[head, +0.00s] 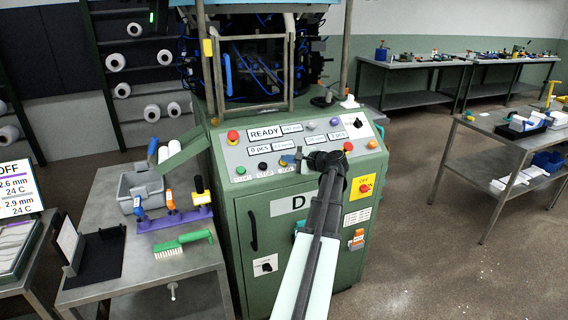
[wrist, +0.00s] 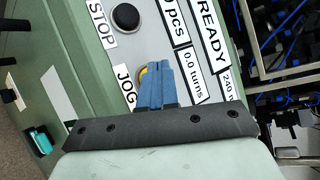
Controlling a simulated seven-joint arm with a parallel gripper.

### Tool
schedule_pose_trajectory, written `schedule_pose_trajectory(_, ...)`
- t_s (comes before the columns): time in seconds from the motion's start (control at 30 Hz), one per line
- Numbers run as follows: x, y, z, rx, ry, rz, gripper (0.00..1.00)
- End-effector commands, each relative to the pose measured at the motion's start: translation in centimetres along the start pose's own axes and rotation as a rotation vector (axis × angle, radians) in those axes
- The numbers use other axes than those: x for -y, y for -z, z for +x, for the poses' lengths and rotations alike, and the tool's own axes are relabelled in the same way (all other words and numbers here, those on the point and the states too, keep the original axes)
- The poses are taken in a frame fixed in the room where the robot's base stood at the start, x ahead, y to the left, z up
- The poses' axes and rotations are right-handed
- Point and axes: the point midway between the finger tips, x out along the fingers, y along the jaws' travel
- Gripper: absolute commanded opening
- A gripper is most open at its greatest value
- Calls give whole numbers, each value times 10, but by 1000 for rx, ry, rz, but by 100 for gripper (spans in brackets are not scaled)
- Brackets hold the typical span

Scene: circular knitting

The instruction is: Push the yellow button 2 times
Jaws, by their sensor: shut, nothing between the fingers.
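The yellow button (wrist: 141,75) is above the JOG label on the sloping control panel of the green machine. In the wrist view only a sliver of it shows beside my blue fingertips, which hide the rest. My gripper (wrist: 163,66) is shut and empty, with its fingertips over or right at the button. I cannot tell whether they touch it. In the head view, my gripper (head: 289,159) is at the lower middle of the panel.
A black STOP button (wrist: 126,17) is close to the fingers. The panel also holds a green button (head: 240,169), a red button (head: 233,136) and displays reading READY (head: 265,133) and 0 pcs. A side table with a brush (head: 183,242) stands left.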

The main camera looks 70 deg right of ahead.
Motion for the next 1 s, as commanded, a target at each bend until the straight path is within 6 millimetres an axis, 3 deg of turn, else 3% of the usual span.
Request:
schedule_pose_trajectory(0.37, 2, -3, -4, 1, 0, 0, 0)
schedule_pose_trajectory(1.0, 27, -29, -38, 1, 0, 0, 0)
